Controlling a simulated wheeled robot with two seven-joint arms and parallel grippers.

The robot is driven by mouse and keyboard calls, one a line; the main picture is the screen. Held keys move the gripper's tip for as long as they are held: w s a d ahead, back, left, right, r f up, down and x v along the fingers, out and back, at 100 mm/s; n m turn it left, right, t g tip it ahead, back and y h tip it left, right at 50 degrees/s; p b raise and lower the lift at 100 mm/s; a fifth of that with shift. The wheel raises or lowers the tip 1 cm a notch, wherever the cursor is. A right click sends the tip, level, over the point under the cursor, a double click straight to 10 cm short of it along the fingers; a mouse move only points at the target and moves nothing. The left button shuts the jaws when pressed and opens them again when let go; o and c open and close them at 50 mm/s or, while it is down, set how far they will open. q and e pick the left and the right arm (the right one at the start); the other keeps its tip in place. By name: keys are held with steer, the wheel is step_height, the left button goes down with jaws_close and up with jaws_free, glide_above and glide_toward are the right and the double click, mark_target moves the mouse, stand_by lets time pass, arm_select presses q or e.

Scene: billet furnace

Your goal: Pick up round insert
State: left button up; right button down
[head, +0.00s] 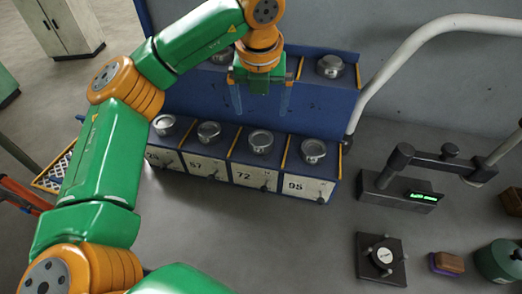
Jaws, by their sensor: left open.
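Round metal inserts sit in a blue two-tier rack (317,103). In the front row, one insert (164,124) is at the far left, with another (209,131) above label 57, a third (260,141) above label 72 and a fourth (313,150) above label 95. On the upper tier, one insert (330,66) is at the right and another (222,56) is partly hidden by my arm. My left gripper (260,112) is open and empty, its pale see-through fingers pointing down in front of the upper tier. My right gripper is out of view.
Orange dividers separate the rack's slots. A thick pale tube (400,62) curves along the rack's right side. Further right are a dark device with a green display (423,196), a black plate with a dial (383,256), a brown block (447,262) and a green cylinder (497,262).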

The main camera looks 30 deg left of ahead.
arm_select(q)
steer(key=b, duration=0.3)
glide_above(261, 139)
steer(key=s, duration=0.2)
steer(key=f, duration=0.3)
steer(key=d+f, duration=0.1)
steer(key=f, duration=0.1)
steer(key=shift+w, duration=0.2)
steer(key=shift+w+a+f, duration=0.15)
steer(key=shift+w+f, duration=0.05)
steer(key=shift+f, duration=0.1)
steer(key=p+x, duration=0.1)
steer(key=x, duration=0.1)
steer(key=p+x, duration=0.1)
steer(key=x, duration=0.1)
steer(key=p+x, duration=0.1)
steer(key=x, duration=0.1)
steer(key=shift+s, duration=0.4)
steer(key=shift+w+f, duration=0.1)
steer(key=shift+f, duration=0.05)
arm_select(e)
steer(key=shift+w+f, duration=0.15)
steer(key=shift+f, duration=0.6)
arm_select(q)
jaws_close()
